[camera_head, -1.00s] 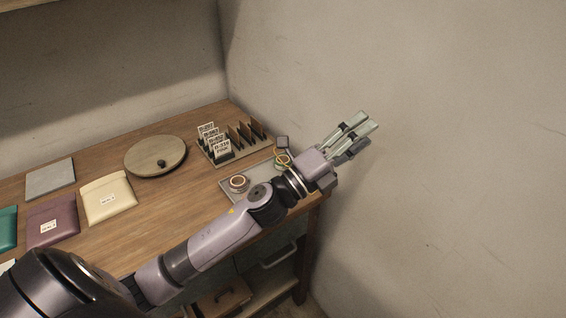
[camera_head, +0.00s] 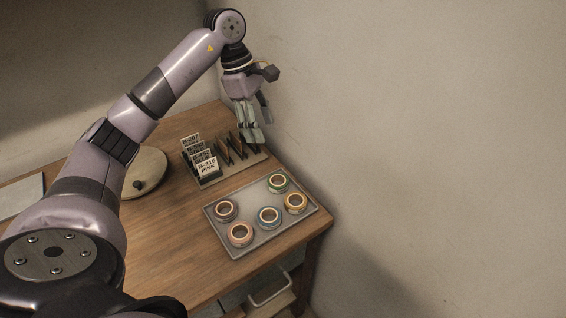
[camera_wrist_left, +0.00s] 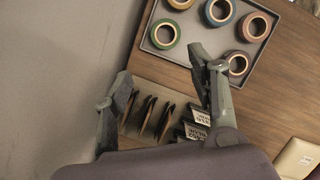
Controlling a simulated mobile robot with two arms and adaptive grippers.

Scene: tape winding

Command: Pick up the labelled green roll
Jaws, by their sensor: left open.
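The green roll (camera_head: 279,190) lies flat at the back right of the grey tray (camera_head: 262,247). In the left wrist view the green roll (camera_wrist_left: 154,37) sits near the tray's corner, ahead of the fingertips. My left gripper (camera_head: 257,134) is open and empty, pointing down above the slotted card rack, beyond the tray and apart from the green roll. Its two fingers (camera_wrist_left: 163,68) show spread in the left wrist view. I cannot read any label on the roll. My right gripper is not in view.
Several other rolls share the tray: orange (camera_head: 296,210), blue (camera_head: 269,225), pinkish (camera_head: 240,243) and dark red (camera_head: 227,217). The rack (camera_head: 222,174) holds upright label cards (camera_head: 206,167). A round wooden disc (camera_head: 148,168) lies left. A wall stands right of the table.

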